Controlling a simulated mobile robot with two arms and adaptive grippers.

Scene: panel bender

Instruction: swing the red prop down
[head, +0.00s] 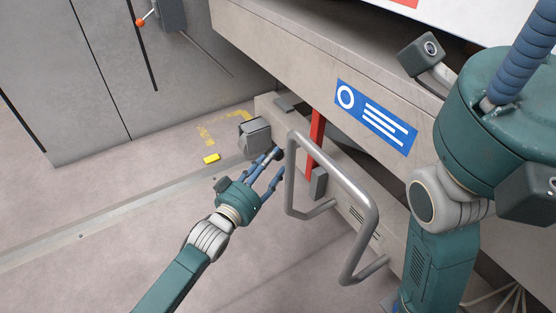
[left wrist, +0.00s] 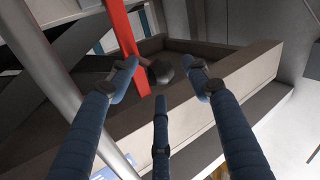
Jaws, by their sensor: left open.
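The red prop (head: 317,135) is a flat bar standing nearly upright between the upper grey machine beam and the lower frame; the bent grey tube handle partly covers it. It also shows in the left wrist view (left wrist: 122,38), with a dark round knob (left wrist: 160,72) beside it. My left gripper (head: 274,162) is open and empty, its blue fingers spread left of the tube handle, apart from the prop. In the left wrist view its fingers (left wrist: 163,82) reach towards the prop and knob. My right gripper (head: 522,58) shows only partly at the upper right, one finger clearly.
The bent grey tube handle (head: 372,215) stands close to the right of my left gripper. A grey box (head: 254,137) is just beyond its fingertips. A blue sign (head: 375,117) is on the upper beam.

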